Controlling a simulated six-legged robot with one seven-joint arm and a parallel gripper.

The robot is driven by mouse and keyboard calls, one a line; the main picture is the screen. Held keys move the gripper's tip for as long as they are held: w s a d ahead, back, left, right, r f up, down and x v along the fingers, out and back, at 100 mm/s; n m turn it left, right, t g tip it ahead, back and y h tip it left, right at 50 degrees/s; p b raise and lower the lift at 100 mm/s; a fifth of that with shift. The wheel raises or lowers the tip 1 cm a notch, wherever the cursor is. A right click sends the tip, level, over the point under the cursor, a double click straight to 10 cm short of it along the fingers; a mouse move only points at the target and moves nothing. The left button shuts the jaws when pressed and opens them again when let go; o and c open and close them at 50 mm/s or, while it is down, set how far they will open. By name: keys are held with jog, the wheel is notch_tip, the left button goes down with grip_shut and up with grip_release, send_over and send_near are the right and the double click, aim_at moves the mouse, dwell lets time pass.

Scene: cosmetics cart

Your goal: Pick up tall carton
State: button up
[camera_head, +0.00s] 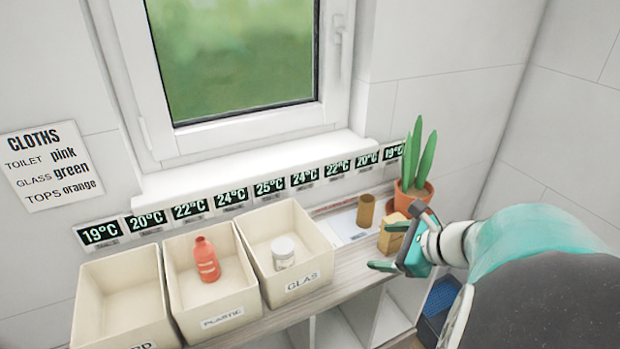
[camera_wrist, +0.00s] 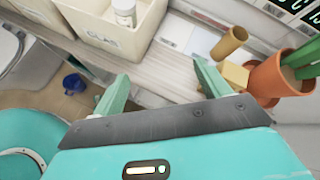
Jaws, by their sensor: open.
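A tan box-shaped carton (camera_head: 392,235) stands on the shelf in front of the plant pot; it looks like the tall carton. My gripper (camera_head: 388,247) is in front of it and partly covers it in the head view. I cannot tell whether the finger touches the carton.
A brown cardboard tube (camera_head: 366,210) stands behind the carton, and a potted plant (camera_head: 412,195) to its right. A bin with a white jar (camera_head: 283,250), a bin with a red bottle (camera_head: 206,258) and an empty bin (camera_head: 122,290) line the shelf leftward. Flat papers (camera_head: 340,226) lie between.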

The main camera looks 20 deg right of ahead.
aim_at(392, 234)
jog(key=s+d+m+t+h, duration=0.35)
jog(key=d+m, duration=0.45)
jog(key=d, duration=0.5)
jog(key=a+x, duration=0.1)
jog(key=x, duration=1.2)
jog(key=shift+f, duration=0.35)
jog(key=shift+w, duration=0.1)
jog(key=c, duration=1.3)
